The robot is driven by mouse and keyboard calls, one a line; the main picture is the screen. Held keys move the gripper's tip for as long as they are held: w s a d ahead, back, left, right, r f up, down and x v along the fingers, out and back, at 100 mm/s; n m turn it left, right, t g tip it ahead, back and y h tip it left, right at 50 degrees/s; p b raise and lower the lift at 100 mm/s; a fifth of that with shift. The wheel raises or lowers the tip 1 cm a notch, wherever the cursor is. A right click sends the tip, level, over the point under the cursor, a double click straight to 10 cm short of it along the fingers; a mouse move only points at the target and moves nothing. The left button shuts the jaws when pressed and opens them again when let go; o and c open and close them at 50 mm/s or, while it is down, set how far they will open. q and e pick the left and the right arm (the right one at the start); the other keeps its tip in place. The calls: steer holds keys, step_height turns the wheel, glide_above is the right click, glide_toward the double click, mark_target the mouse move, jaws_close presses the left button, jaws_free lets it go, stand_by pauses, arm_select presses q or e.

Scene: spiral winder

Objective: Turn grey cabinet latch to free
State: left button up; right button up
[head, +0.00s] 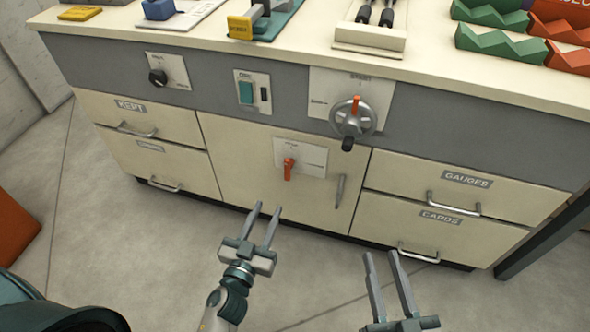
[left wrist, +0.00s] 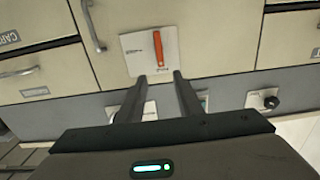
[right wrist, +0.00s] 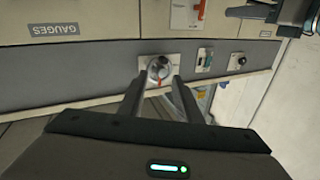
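The cabinet latch (head: 288,168) is an orange-red handle on a pale plate (head: 314,157), in the upper part of the cream cabinet door (head: 240,175). It hangs about straight down in the head view. The left wrist view, which looks inverted, shows the latch (left wrist: 158,48) just beyond the fingertips. My left gripper (head: 268,209) is open and empty, in front of and below the latch, apart from it. My right gripper (head: 381,258) is open and empty, lower and to the right, before the drawers. The small lettering on the latch plate is unreadable.
A handwheel (head: 353,118) with a dark knob sits above the door to the right. A rocker switch panel (head: 252,92) and a black dial (head: 158,77) are left of it. The door handle (head: 340,190) and drawer handles (head: 453,206) stick out. Floor in front is clear.

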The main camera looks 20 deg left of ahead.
mark_target(286, 167)
arm_select(q)
steer(key=shift+w, duration=0.15)
steer(key=w, duration=1.7)
steer(key=shift+w+d, duration=0.1)
steer(key=shift+d, duration=0.2)
jaws_close()
